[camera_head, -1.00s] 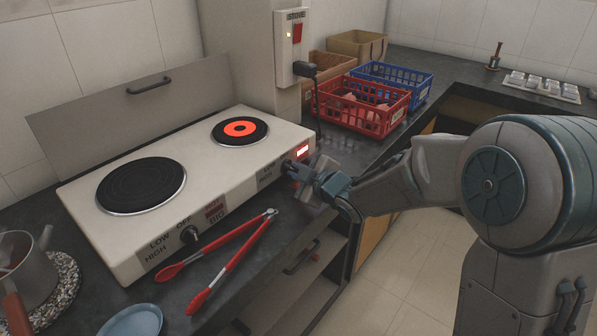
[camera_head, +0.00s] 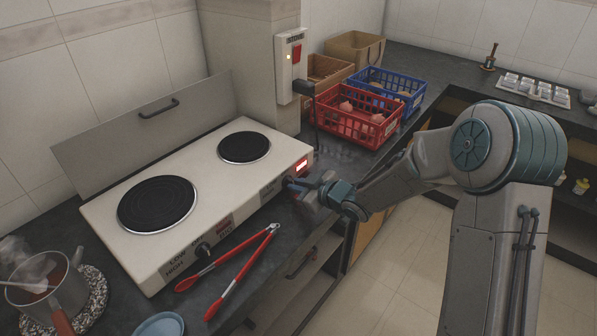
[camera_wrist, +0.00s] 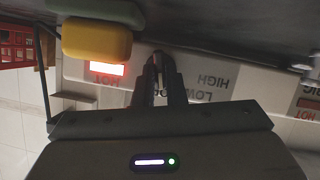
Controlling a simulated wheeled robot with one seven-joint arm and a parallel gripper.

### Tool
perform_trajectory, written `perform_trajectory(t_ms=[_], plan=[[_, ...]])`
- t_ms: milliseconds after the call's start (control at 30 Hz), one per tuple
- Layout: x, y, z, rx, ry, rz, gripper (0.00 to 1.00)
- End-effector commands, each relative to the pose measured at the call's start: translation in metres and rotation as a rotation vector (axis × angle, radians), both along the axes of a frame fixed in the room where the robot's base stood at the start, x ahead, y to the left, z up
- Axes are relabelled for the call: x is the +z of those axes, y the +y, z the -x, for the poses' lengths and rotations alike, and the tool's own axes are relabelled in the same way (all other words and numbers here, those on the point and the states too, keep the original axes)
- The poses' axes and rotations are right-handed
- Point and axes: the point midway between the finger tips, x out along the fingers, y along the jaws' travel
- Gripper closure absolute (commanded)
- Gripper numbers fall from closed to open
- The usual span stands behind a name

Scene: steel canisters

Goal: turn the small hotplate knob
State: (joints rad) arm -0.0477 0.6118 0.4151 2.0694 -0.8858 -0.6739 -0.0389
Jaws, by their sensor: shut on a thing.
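The white two-plate hotplate (camera_head: 190,185) stands on the dark counter. Its small plate (camera_head: 244,147) at the far end is now dark. My gripper (camera_head: 291,184) is at the front panel below this plate and is shut on the small hotplate knob. The wrist view shows my gripper (camera_wrist: 160,66) with its fingers close together at the panel, between the lit red HOT lamp (camera_wrist: 107,69) and the LOW and HIGH lettering. The knob itself is mostly hidden by the fingers. The big plate (camera_head: 157,204) is dark, and its knob (camera_head: 202,250) is free on the front panel.
Red-handled tongs (camera_head: 230,270) lie on the counter in front of the hotplate. A steaming pot (camera_head: 62,290) and a blue dish (camera_head: 160,325) are at lower left. Red (camera_head: 362,122) and blue (camera_head: 412,101) baskets stand beyond my gripper. A yellow block-like thing (camera_wrist: 97,40) shows in the wrist view.

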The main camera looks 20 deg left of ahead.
Motion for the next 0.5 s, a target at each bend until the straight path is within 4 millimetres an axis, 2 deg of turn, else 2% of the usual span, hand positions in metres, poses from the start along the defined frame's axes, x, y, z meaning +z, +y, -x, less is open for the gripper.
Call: perform_trajectory(t_ms=[33, 500], plan=[[0.0055, -0.0012, 0.0001, -0.001, 0.038, -0.010, 1.00], [0.0006, -0.0016, -0.0015, -0.001, 0.229, -0.090, 1.00]])
